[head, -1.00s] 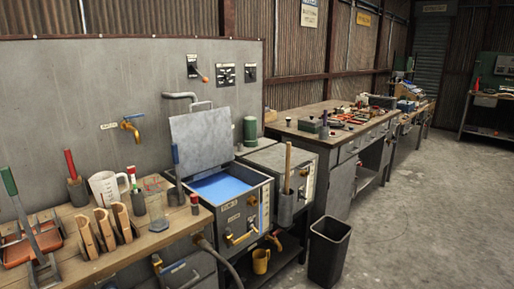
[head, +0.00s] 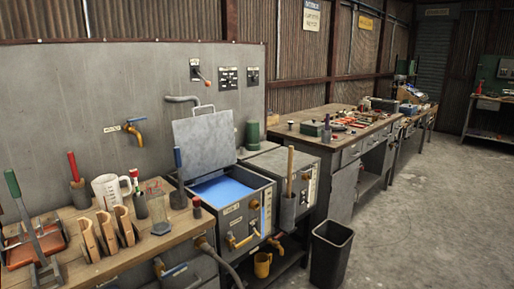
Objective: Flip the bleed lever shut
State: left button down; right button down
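No label that I can read marks the bleed lever, so I cannot tell which handle it is. A red-tipped switch lever (head: 202,77) is on the same panel, above the open tank (head: 243,208). A brass valve (head: 240,240) with a yellow handle is on the tank's front. Neither of my grippers is in view.
The wooden left bench (head: 165,243) holds wooden clamps, a measuring jug (head: 108,189) and several tools. The tank's lid (head: 204,139) stands open. The concrete floor at right is clear.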

aim_at(196, 71)
jog(key=i+l, duration=0.15)
jog(key=l, duration=0.2)
jog(key=i+l+u, duration=0.1)
jog(key=l, duration=0.3)
jog(key=i+l+u, duration=0.1)
jog(key=i+l, duration=0.15)
jog(key=l, duration=0.15)
jog(key=i+l, duration=0.15)
jog(key=l, duration=0.25)
jog(key=i+l+u, duration=0.1)
jog(key=l, duration=0.3)
jog(key=i+l, duration=0.2)
jog(key=l, duration=0.2)
jog(key=u, duration=0.05)
